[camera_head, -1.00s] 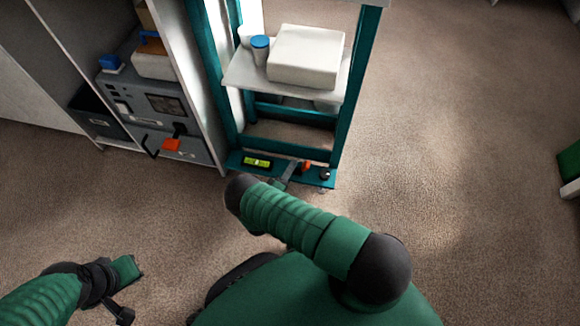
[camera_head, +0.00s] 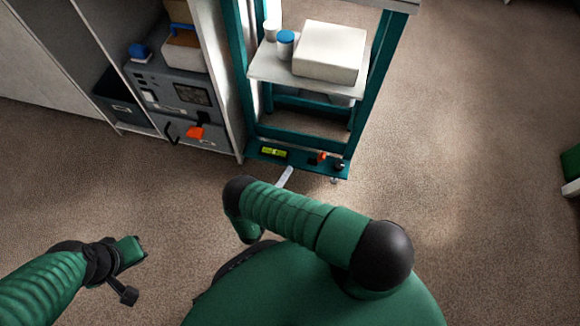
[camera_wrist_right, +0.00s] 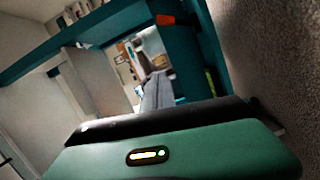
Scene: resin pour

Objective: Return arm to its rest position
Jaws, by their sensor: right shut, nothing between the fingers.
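My right gripper (camera_head: 286,177) shows in the head view as a grey finger tip beyond my bent right forearm, in front of the teal cart's lower shelf. It is shut and empty. In the right wrist view the shut grey fingers (camera_wrist_right: 157,92) point toward the teal cart, with nothing held. My right arm is folded in front of my green body, and its forearm hides most of the gripper. My left gripper (camera_head: 133,251) is at the lower left, above bare carpet. Its fingers are too small and dark to read.
The teal cart (camera_head: 378,85) holds a white box (camera_head: 330,51) and a blue-lidded jar (camera_head: 285,45). On its lower shelf lie a yellow-green level (camera_head: 273,152) and small orange and black items. A grey cabinet (camera_head: 215,80) stands left.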

